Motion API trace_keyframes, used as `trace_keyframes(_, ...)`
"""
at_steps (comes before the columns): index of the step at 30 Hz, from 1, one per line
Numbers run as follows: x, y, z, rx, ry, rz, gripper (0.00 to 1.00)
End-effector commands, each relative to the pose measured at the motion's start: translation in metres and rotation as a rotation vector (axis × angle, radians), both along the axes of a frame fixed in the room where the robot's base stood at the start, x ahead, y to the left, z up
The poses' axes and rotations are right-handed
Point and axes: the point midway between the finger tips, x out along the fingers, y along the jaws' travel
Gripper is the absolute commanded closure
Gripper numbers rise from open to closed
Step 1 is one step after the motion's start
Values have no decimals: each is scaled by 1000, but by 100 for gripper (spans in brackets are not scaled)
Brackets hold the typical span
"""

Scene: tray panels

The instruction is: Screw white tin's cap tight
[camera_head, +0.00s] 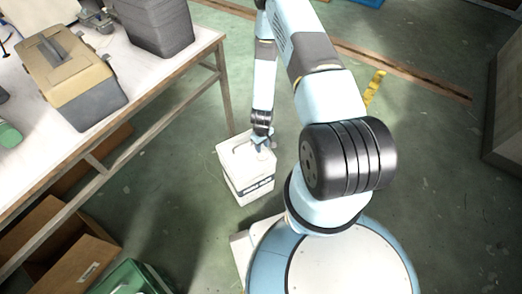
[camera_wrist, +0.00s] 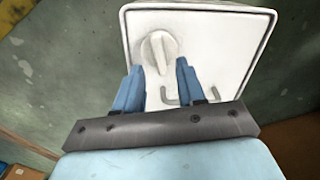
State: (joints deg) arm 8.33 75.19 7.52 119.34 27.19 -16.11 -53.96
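The white tin (camera_head: 245,172) stands upright on the green floor, beside the table's right end. In the wrist view its square top (camera_wrist: 215,45) fills the upper middle. The round white cap (camera_wrist: 160,50), with a raised grip ridge, sits on the left part of that top. A grey wire handle (camera_wrist: 190,97) lies near the lower edge of the top. My gripper (camera_head: 262,145) is over the tin's top.
A wooden table (camera_head: 140,75) at the left holds a tan and grey toolbox (camera_head: 70,75) and a dark grey case (camera_head: 158,28). Cardboard boxes (camera_head: 60,250) and a green crate (camera_head: 130,280) are at the lower left. Open floor (camera_head: 170,215) lies left of the tin.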

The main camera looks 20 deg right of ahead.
Motion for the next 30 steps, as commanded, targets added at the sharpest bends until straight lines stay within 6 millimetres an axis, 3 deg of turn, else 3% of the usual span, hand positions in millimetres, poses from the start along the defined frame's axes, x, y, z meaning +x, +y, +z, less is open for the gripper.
trace_keyframes(9,-1,0,-33,1,1,0,61)
trace_keyframes(21,0,0,-38,0,0,0,61)
trace_keyframes(30,0,0,-38,0,0,0,87)
